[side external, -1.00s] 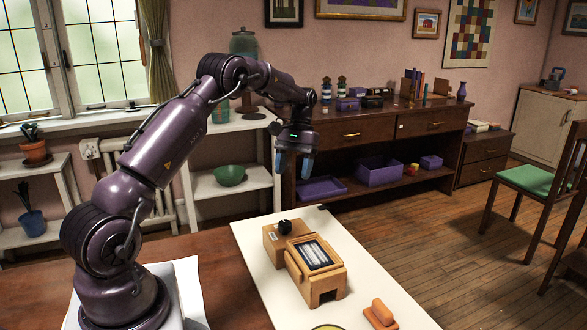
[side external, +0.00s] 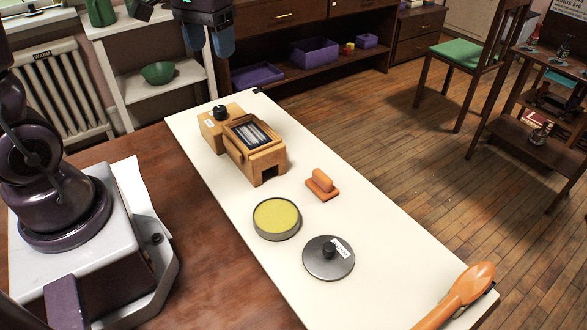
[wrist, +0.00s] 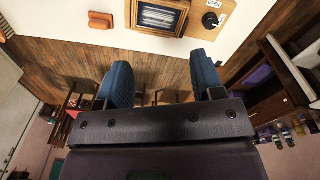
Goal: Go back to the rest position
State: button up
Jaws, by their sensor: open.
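My gripper (side external: 208,40) is at the top of the side view, raised above the far end of the white work board (side external: 232,205) and cut off by the frame edge. Its two blue fingers are apart, with nothing between them. In the wrist view the gripper (wrist: 165,85) also shows open and empty, with floor and furniture beyond. A wooden box with a framed striped panel (side external: 268,158) stands on the board; it also shows in the wrist view (wrist: 185,8). It is apart from the fingers.
A green bowl (side external: 158,72) sits on a shelf.

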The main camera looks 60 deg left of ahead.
jog(key=s+d+r+m+t, duration=0.4)
jog(key=s+d+r+t, duration=0.1)
jog(key=s+d, duration=0.5)
jog(key=shift+s+d, duration=0.3)
jog(key=shift+d, duration=0.2)
